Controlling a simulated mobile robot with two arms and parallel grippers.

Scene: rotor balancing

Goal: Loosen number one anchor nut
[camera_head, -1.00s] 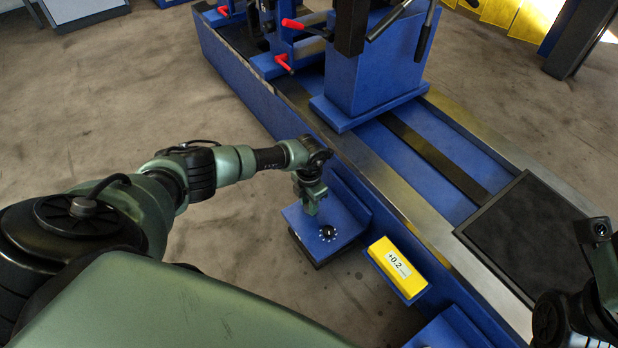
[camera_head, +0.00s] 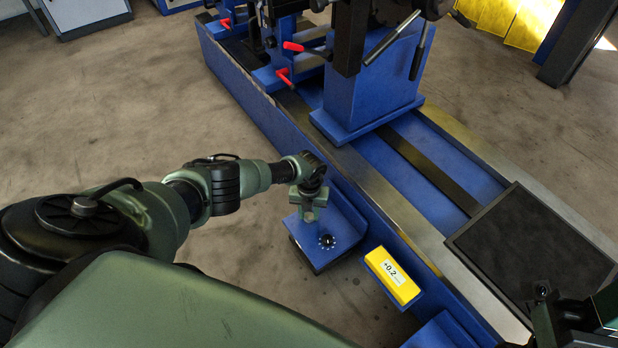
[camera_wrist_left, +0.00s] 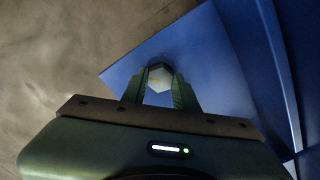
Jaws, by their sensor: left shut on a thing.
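My left gripper (camera_head: 308,214) points down over a blue foot bracket (camera_head: 346,226) on the near side of the machine base. In the left wrist view its two green fingers (camera_wrist_left: 159,90) are shut on a pale, many-sided nut (camera_wrist_left: 158,76). A small yellowish mark shows on the nut's top. The blue plate (camera_wrist_left: 120,75) lies beneath it. In the head view the fingers hide the nut. Part of my right arm (camera_head: 580,322) shows at the lower right corner; its fingers do not show.
A black pad (camera_head: 530,245) lies on the blue machine base. Red-handled clamps (camera_head: 283,77) stand farther back. Floor at left is clear.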

